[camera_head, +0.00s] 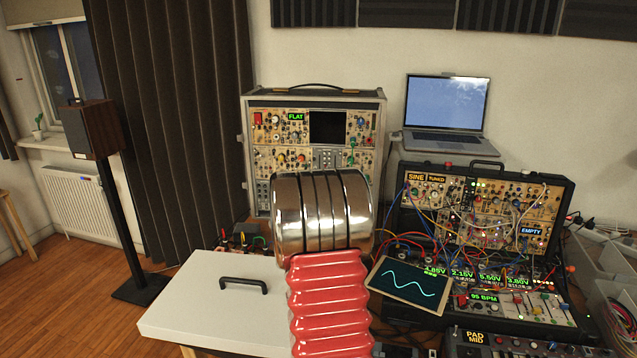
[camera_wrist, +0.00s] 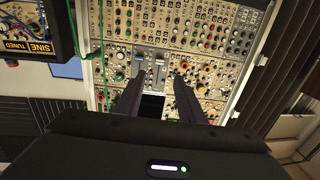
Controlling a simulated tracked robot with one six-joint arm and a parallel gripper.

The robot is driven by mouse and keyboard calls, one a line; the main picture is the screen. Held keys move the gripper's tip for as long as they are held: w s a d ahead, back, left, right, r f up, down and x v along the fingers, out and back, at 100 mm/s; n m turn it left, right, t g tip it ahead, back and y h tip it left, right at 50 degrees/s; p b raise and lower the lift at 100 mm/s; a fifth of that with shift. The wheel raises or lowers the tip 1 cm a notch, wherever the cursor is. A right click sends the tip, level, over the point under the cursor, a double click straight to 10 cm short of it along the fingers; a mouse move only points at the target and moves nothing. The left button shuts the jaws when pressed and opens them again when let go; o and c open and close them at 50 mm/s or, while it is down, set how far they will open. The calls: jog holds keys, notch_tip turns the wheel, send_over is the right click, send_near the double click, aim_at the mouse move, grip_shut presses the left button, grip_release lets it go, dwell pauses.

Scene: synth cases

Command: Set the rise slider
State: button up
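My gripper (camera_wrist: 160,77) shows in the wrist view with its two dark fingers apart and nothing between them. The fingers point at the beige panels of the tall module case (camera_wrist: 205,75), seen upside down. I cannot tell whether the fingertips touch the panel. In the head view the same case (camera_head: 248,140) stands behind my arm, which hides my gripper. The grey module (camera_head: 327,158) shows just above the arm.
A second case (camera_head: 395,230) with many patch cables stands to the right, below a laptop (camera_head: 443,103). A tablet with a wave (camera_head: 408,284) leans beside it. A green cable (camera_wrist: 101,45) hangs beside the fingers. A white lid (camera_head: 205,310) with a black handle lies front left.

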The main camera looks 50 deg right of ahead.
jog(key=x, duration=1.3)
jog(key=shift+w+d, duration=0.25)
jog(key=shift+w, duration=0.05)
dwell(0.3)
grip_shut()
jog(key=shift+r, duration=0.1)
dwell(0.4)
